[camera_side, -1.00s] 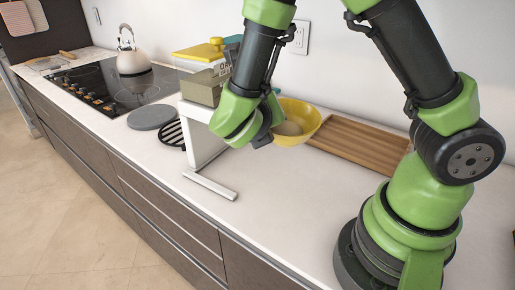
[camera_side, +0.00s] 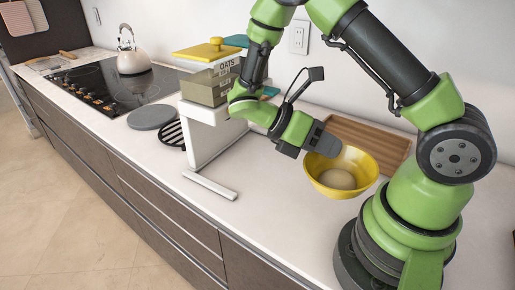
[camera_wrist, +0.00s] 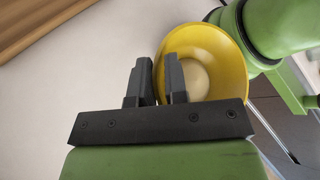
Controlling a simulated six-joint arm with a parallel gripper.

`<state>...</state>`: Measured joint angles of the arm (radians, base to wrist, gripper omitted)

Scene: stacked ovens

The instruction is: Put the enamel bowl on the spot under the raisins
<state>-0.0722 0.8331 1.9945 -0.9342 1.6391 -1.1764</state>
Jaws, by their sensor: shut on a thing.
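The enamel bowl (camera_side: 318,180) is yellow, with a pale round patch or thing at its bottom. It is in front of my base in the side view, roughly upright. My gripper (camera_side: 322,145) is shut on its rim. In the wrist view my gripper (camera_wrist: 159,65) has one finger inside the bowl (camera_wrist: 228,48) and one outside. I cannot tell whether the bowl clears the counter. No raisins label is readable; a grey-green box marked OATS (camera_side: 208,88) lies on a white open-fronted unit (camera_side: 203,140) at the left of my arm.
A ribbed wooden board (camera_side: 365,143) lies behind the bowl. A yellow-lidded container (camera_side: 213,50) stands behind the box. A grey disc (camera_side: 151,117), black rack (camera_side: 171,134), hob (camera_side: 110,88) and kettle (camera_side: 132,62) are at left.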

